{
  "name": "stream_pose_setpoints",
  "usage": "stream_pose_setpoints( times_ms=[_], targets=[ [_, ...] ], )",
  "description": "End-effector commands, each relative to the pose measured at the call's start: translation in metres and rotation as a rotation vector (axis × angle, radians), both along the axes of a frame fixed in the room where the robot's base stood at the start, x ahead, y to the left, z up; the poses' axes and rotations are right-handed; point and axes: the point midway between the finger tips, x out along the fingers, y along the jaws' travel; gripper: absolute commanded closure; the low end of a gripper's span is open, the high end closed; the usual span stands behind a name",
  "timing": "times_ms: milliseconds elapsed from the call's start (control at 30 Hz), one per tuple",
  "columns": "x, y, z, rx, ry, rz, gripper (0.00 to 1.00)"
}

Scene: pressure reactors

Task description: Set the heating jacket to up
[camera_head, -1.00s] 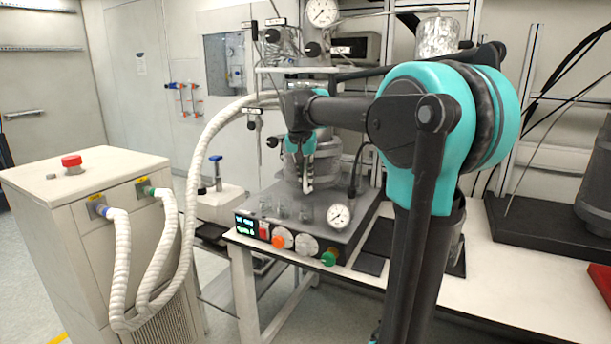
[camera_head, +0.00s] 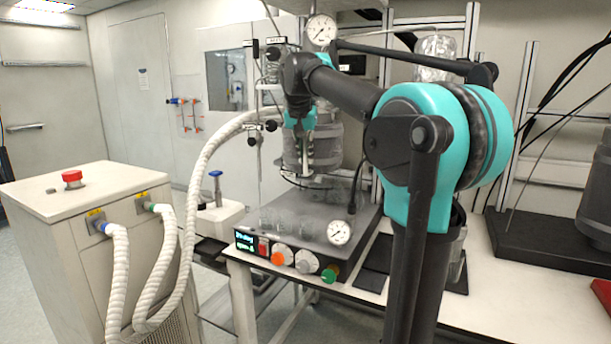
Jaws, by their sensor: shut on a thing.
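The heating jacket (camera_head: 326,146) is a grey cylinder in the middle of the head view, partly hidden by my wrist and gripper. It is upright around the reactor and stands raised above the grey base unit (camera_head: 345,207), with a gap under it. My gripper (camera_head: 306,172) points down at the jacket's front side, with its fingers close to the lower rim. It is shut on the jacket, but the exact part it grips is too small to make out.
The base unit carries a display, coloured knobs and a round gauge (camera_head: 339,232) at its front. A white hose (camera_head: 194,190) runs from the cabinet (camera_head: 85,200) at the left to the reactor. A second dark vessel (camera_head: 597,195) stands at the far right.

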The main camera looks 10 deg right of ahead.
Motion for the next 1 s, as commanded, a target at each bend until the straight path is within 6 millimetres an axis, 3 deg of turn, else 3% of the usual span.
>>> stream_pose_setpoints(
  times_ms=[100, 233, 667, 700, 833, 1000],
  targets=[
    [0.0, 0.0, 0.02, 0.0, -0.001, 0.0, 1.0],
    [0.0, 0.0, 0.032, 0.0, -0.001, 0.0, 1.0],
    [0.001, 0.0, 0.039, -0.002, -0.005, 0.001, 1.0],
    [0.001, 0.0, 0.039, -0.002, -0.005, 0.001, 0.82],
    [0.001, 0.0, 0.038, 0.0, -0.003, 0.0, 0.66],
    [0.0, 0.0, 0.037, 0.0, -0.002, 0.0, 0.66]
  ],
)
